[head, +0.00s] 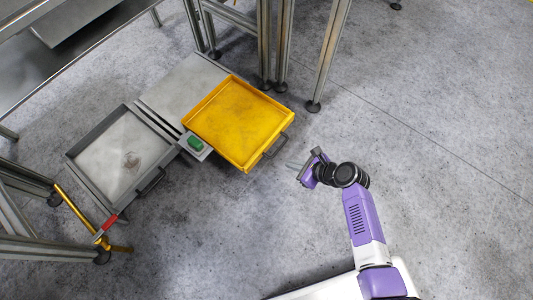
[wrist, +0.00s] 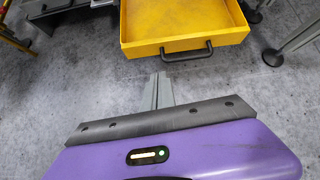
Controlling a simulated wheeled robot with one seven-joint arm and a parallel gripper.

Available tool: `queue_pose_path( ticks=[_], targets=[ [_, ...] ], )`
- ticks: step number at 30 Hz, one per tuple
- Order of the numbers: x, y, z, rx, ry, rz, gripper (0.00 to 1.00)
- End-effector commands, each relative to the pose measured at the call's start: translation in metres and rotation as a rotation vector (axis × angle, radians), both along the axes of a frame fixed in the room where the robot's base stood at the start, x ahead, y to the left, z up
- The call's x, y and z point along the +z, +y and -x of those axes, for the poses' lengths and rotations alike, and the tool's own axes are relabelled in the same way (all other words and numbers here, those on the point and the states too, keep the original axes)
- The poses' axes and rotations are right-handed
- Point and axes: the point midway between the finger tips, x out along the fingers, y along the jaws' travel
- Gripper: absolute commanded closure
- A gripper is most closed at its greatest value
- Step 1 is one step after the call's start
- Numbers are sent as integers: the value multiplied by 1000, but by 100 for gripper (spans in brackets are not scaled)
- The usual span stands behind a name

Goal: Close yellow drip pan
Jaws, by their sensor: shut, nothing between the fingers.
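The yellow drip pan (head: 238,120) is a shallow square tray standing out from the metal frame, low over the floor in the head view. A dark handle (head: 276,146) sits on its front right side. In the wrist view the yellow pan (wrist: 183,22) is at the top, with its dark handle (wrist: 187,52) facing me. My gripper (head: 291,164) is just right of and below the handle in the head view, apart from it. The gripper's fingers (wrist: 158,80) are together and empty, pointing toward the handle in the wrist view.
A grey tray (head: 122,150) with its own dark handle lies left of the yellow pan. A green button box (head: 195,144) sits between them. A yellow bar with a red grip (head: 108,224) is at the lower left. Metal legs (head: 328,50) stand behind; the floor at right is clear.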

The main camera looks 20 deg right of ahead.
Motion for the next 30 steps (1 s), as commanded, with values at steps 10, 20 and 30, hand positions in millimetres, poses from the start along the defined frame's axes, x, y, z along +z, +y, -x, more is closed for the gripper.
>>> queue_pose_path(
  ticks=[10, 20, 30],
  targets=[
    [-18, 11, -9, -49, 46, -58, 100],
    [-64, 38, -45, -47, 43, -54, 100],
    [-73, 62, -80, -48, 42, -53, 100]
  ],
)
